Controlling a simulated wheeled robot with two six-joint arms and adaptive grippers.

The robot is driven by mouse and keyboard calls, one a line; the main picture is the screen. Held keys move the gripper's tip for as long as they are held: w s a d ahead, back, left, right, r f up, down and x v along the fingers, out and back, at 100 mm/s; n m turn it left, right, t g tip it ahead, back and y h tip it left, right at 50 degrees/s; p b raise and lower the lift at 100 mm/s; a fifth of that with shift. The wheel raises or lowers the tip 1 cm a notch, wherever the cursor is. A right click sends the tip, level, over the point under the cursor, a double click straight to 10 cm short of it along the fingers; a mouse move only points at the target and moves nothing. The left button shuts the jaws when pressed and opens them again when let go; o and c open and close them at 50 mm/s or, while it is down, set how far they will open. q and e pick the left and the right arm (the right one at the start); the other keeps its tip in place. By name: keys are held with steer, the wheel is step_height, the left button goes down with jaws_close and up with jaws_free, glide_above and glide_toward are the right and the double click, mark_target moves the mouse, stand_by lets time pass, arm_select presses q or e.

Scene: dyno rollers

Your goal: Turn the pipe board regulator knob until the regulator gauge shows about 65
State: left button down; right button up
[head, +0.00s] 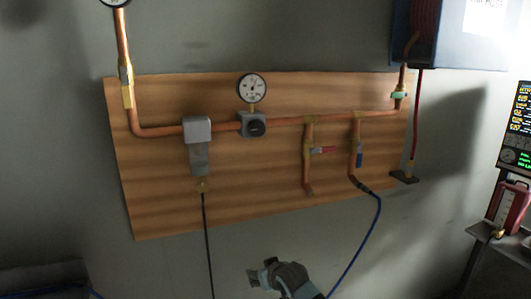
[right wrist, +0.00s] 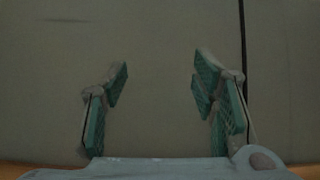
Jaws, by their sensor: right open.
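The wooden pipe board (head: 240,195) hangs on the wall with copper pipes on it. The regulator is a grey block in the upper middle, with a dark round knob (head: 256,128) on its front. The regulator gauge (head: 252,87) stands above it, a white dial whose reading is too small to tell. My right gripper (head: 262,274) is below the board's lower edge, well apart from the knob. In the right wrist view my right gripper (right wrist: 160,95) is open and empty, facing the bare wall. My left gripper is not in view.
A grey filter (head: 199,148) is left of the regulator. A red-handled valve (head: 322,150) and a blue-handled valve (head: 359,158) are to its right. A black hose (head: 208,245) and a blue hose (head: 366,235) hang below. A blue box (head: 455,35) is at upper right.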

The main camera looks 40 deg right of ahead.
step_height(320, 180, up, 30)
steer(key=a+t+b, duration=0.1)
steer(key=a+t, duration=0.1)
steer(key=t, duration=0.2)
steer(key=n+t+h+p, duration=0.2)
steer(key=t+p, duration=0.1)
steer(key=p, duration=0.7)
glide_toward(258, 129)
steer(key=p+x, duration=0.1)
steer(key=x, duration=0.7)
steer(key=shift+w+f+p, duration=0.1)
steer(key=shift+w+p, duration=0.3)
steer(key=shift+s+d, duration=0.1)
steer(key=shift+s, duration=0.1)
steer(key=shift+c, duration=0.9)
steer(key=c, duration=1)
